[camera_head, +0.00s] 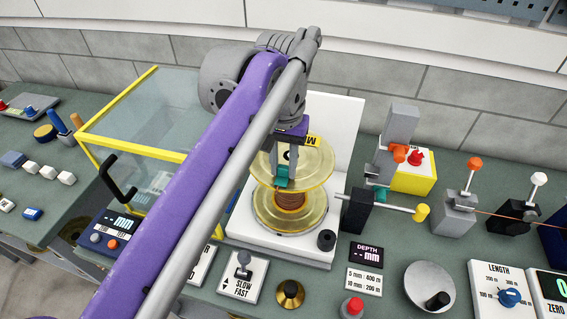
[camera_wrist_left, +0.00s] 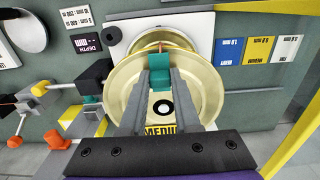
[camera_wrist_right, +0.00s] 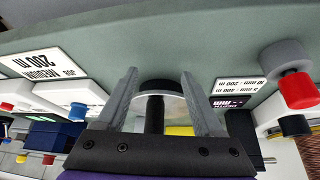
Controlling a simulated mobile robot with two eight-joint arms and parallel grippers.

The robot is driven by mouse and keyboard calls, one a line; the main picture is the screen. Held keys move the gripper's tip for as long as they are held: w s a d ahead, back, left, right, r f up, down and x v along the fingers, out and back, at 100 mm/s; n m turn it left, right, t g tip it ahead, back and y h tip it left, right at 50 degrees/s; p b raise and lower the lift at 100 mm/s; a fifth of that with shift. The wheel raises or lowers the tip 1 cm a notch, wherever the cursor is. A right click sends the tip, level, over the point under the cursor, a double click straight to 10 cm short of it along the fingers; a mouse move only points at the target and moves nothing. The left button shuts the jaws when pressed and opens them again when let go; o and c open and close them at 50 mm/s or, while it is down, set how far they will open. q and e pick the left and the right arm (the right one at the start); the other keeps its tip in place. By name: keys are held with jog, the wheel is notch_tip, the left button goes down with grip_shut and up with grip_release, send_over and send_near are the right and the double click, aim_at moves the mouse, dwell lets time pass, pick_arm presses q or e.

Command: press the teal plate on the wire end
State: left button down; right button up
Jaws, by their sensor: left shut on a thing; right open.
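A teal plate (camera_head: 283,177) is at the clear yellow spool (camera_head: 312,162). My left gripper (camera_head: 288,160) reaches down over the spool's upper flange and is shut on the teal plate; it also shows between the fingertips in the left wrist view (camera_wrist_left: 160,80). Copper wire (camera_head: 291,198) is wound around the spool's core. The wire end is too small to make out, and contact between plate and wire cannot be told. My right gripper (camera_wrist_right: 159,80) is open, with a black knob (camera_wrist_right: 155,115) in line between its fingers; it is outside the head view.
A wire guide (camera_head: 372,207) with another teal part stands right of the spool. An orange-handled clamp (camera_head: 461,205) and a white-handled clamp (camera_head: 521,212) stand farther right along the wire. A crank disc (camera_head: 420,281) is at front right. A yellow-framed clear guard (camera_head: 150,115) stands left.

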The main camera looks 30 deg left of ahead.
pick_arm(q)
jog(key=shift+c, duration=0.3)
grip_release()
dwell(0.3)
pick_arm(e)
jog(key=shift+r, duration=0.1)
pick_arm(q)
jog(key=shift+r+p, duration=1.3)
jog(key=shift+r, duration=0.85)
pick_arm(e)
jog(key=shift+w+r, duration=0.3)
jog(key=shift+r, duration=0.3)
jog(key=shift+w+r, duration=0.25)
jog(key=shift+r, duration=0.4)
jog(key=shift+w+r, duration=0.3)
jog(key=shift+r, duration=0.3)
pick_arm(q)
jog(key=shift+r+p, duration=0.45)
jog(key=shift+r, duration=0.35)
pick_arm(e)
jog(key=shift+w+r+t, duration=0.3)
jog(key=shift+w+r, duration=0.15)
jog(key=shift+r, duration=0.2)
pick_arm(q)
jog(key=shift+c, duration=0.3)
jog(key=c, duration=0.5)
pick_arm(e)
jog(key=shift+s, duration=0.1)
pick_arm(q)
grip_shut()
